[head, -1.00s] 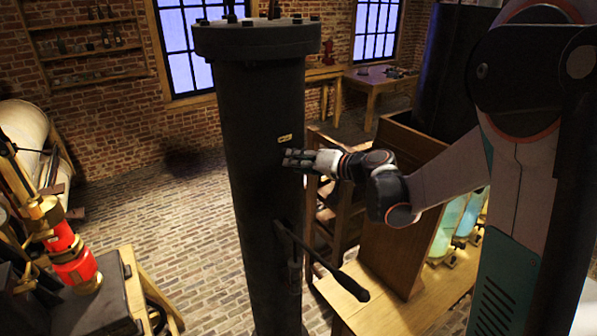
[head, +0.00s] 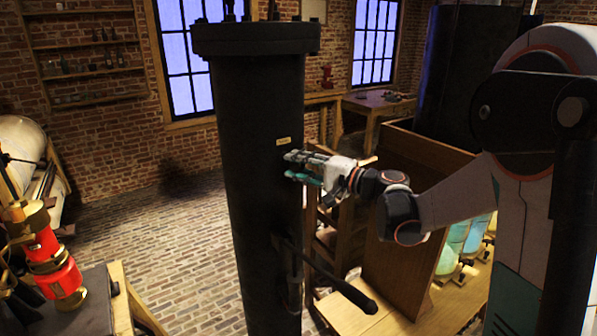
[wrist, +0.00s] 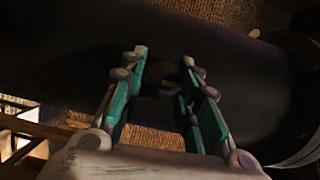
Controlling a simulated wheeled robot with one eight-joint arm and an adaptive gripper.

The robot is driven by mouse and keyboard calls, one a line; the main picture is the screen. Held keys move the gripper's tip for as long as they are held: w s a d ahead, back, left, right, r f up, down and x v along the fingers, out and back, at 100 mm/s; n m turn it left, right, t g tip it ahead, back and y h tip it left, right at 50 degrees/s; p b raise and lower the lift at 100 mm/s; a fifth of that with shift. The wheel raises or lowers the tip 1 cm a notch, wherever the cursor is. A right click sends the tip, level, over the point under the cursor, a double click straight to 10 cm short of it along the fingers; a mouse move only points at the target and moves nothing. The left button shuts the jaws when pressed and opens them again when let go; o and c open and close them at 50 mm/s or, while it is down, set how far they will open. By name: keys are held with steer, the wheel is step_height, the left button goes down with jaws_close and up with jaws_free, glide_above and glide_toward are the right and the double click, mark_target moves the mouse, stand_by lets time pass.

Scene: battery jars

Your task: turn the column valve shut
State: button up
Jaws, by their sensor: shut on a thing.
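The tall black column (head: 245,130) stands upright in the middle of the head view, with a small brass plate (head: 283,141) on its side. My gripper (head: 292,166) is at the column's right side, just below the plate. In the wrist view its teal-sided fingers (wrist: 163,70) are on both sides of a small dark valve handle (wrist: 160,88) against the column. The fingers are shut on it. The handle is dark and mostly hidden by the fingers in the head view, so its angle is unclear.
A black lever (head: 340,287) juts from the column below my gripper. A wooden cabinet (head: 405,220) and greenish glass jars (head: 465,237) stand to the right. A red and brass device (head: 52,265) is at the left. Brick floor (head: 180,240) is open between.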

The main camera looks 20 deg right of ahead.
steer(key=shift+m, duration=0.3)
stand_by(0.4)
steer(key=o, duration=1.1)
steer(key=shift+c, duration=0.2)
steer(key=v, duration=1.2)
steer(key=shift+f, duration=0.2)
